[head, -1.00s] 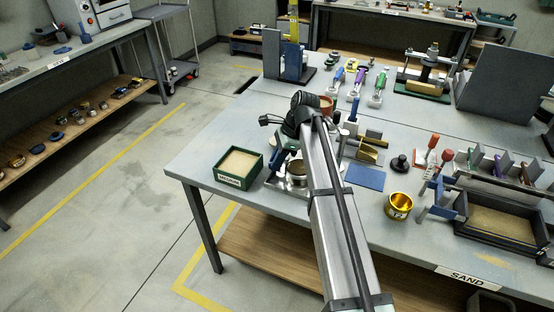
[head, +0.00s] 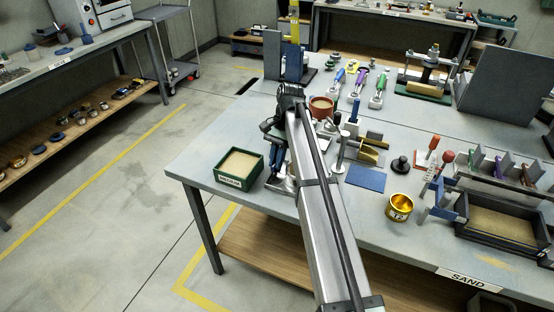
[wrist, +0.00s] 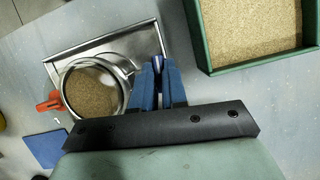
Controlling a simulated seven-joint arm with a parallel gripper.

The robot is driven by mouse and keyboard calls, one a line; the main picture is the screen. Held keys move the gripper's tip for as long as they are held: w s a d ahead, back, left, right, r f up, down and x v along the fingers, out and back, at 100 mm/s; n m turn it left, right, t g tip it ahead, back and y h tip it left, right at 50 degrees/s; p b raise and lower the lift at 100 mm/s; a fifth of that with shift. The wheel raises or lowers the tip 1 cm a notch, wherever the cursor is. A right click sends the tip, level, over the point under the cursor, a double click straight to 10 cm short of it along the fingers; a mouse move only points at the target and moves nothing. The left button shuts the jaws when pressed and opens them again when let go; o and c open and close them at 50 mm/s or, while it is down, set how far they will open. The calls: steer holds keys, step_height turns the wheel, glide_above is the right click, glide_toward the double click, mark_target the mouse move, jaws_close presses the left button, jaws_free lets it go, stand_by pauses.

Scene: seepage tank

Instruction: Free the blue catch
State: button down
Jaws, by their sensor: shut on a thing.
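In the wrist view a round metal cell (wrist: 95,90) filled with sand sits in a square metal tray (wrist: 68,62). An orange catch (wrist: 49,102) sticks out at the cell's left side. My gripper (wrist: 158,72), with blue fingers, is at the cell's right side. It is shut on the blue catch (wrist: 157,62), of which only a narrow dark blue part shows between the fingertips. In the head view the tray (head: 283,186) is partly hidden behind my arm, and the catch cannot be made out there.
A green box of sand (head: 238,167) stands close to the left of the tray; it also shows in the wrist view (wrist: 255,30). A blue mat (head: 366,178) and a gold cup (head: 399,208) lie to the right. The bench's front left corner is clear.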

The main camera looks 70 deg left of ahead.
steer(key=shift+n, duration=0.5)
steer(key=shift+t, duration=0.3)
steer(key=c, duration=1.2)
jaws_free()
steer(key=shift+o, duration=0.2)
